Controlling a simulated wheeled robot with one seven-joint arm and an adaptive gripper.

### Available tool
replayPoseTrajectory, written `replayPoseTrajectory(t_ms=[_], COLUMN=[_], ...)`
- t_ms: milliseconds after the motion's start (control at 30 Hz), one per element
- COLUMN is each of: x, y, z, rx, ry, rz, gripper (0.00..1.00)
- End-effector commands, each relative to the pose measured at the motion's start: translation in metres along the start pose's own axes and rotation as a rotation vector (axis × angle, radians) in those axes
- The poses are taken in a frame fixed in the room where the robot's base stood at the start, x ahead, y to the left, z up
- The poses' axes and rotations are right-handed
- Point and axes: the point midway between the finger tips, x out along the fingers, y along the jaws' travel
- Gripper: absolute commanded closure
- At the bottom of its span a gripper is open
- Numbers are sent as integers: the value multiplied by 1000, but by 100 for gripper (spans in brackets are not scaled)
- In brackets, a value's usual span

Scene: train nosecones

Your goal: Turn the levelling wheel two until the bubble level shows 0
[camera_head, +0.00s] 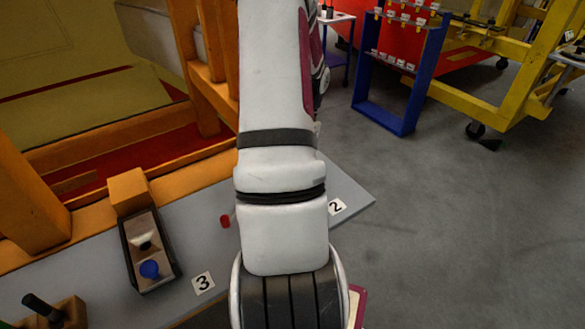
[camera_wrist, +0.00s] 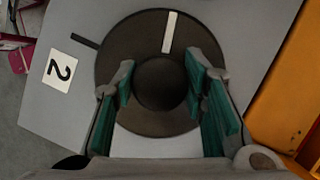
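The levelling wheel two (camera_wrist: 118,50) shows in the wrist view as a dark brown disc with a raised round hub (camera_wrist: 160,84) and a white stripe (camera_wrist: 169,32) near its upper rim. The "2" label (camera_wrist: 60,71) lies to its left; it also shows in the head view (camera_head: 337,206). My gripper (camera_wrist: 159,80) is open over the wheel, its green-padded fingers on either side of the hub. I cannot tell whether the pads touch it. In the head view my arm hides the wheel and the fingers. I cannot make out a bubble level in either view.
A dark line (camera_wrist: 84,40) marks the grey plate beside the wheel. In the head view, the "3" label (camera_head: 203,282), a black tray (camera_head: 164,262) with a blue knob (camera_head: 149,269), and a small red piece (camera_head: 225,221) lie left.

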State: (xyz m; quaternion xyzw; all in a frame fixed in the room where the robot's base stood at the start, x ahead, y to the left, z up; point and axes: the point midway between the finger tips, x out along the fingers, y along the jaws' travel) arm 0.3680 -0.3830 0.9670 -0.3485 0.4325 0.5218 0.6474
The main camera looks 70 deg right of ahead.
Motion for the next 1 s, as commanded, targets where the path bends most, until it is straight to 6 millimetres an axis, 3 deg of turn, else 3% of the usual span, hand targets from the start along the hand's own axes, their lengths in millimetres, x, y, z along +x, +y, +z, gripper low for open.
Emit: replayPoseTrajectory(t_ms=[33, 100, 533, 1000], x=[0, 0, -10, -96], y=[0, 0, -1, 0], z=[0, 0, -1, -1], rx=[0, -1, -2, -2], ry=[1, 1, 2, 4], rz=[0, 0, -1, 0], gripper=[52, 41, 41, 41])
